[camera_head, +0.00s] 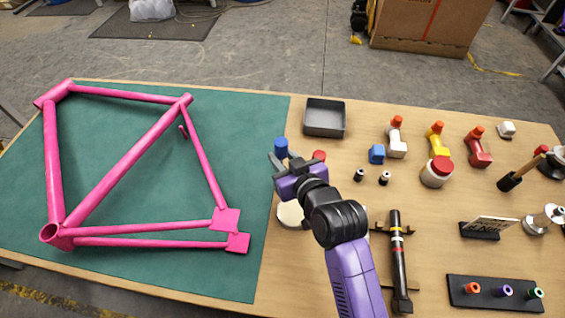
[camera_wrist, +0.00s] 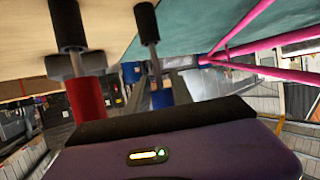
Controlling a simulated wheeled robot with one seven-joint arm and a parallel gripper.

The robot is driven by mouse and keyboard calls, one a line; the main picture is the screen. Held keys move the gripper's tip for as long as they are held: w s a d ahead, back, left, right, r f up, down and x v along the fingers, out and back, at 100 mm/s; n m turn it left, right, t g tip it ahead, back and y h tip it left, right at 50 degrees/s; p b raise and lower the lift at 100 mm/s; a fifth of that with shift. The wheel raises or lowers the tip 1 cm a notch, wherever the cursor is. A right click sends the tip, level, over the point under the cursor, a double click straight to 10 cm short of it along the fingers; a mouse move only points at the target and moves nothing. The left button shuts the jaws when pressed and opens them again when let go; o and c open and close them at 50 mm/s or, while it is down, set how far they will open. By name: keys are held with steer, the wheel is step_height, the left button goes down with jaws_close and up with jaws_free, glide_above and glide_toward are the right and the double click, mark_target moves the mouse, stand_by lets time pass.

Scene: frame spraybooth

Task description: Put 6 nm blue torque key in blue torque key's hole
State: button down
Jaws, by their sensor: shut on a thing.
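My gripper (camera_head: 280,160) is over the table near the right edge of the green mat, shut on a blue-topped piece (camera_head: 281,147), which I take to be the blue torque key. In the wrist view the blue part (camera_wrist: 161,98) has a thin black shaft with a wider black end. A red piece (camera_head: 319,155) stands just right of the gripper; it also shows in the wrist view (camera_wrist: 86,98), with a black end. A black holder (camera_head: 495,304) at the lower right carries orange, purple and green pieces. I cannot tell which hole is the blue key's.
A pink bike frame (camera_head: 130,165) lies on the green mat (camera_head: 150,190). A grey tray (camera_head: 325,118) is behind the gripper. Two small black cylinders (camera_head: 360,175), a blue block (camera_head: 377,154), several red-topped items and a long black tool (camera_head: 398,262) stand or lie to the right.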

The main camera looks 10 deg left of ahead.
steer(key=shift+f, duration=1.5)
steer(key=shift+f, duration=0.15)
steer(key=c, duration=1.1)
jaws_free()
steer(key=shift+r, duration=0.25)
steer(key=b+v, duration=0.1)
steer(key=v, duration=1.1)
steer(key=shift+d, duration=0.1)
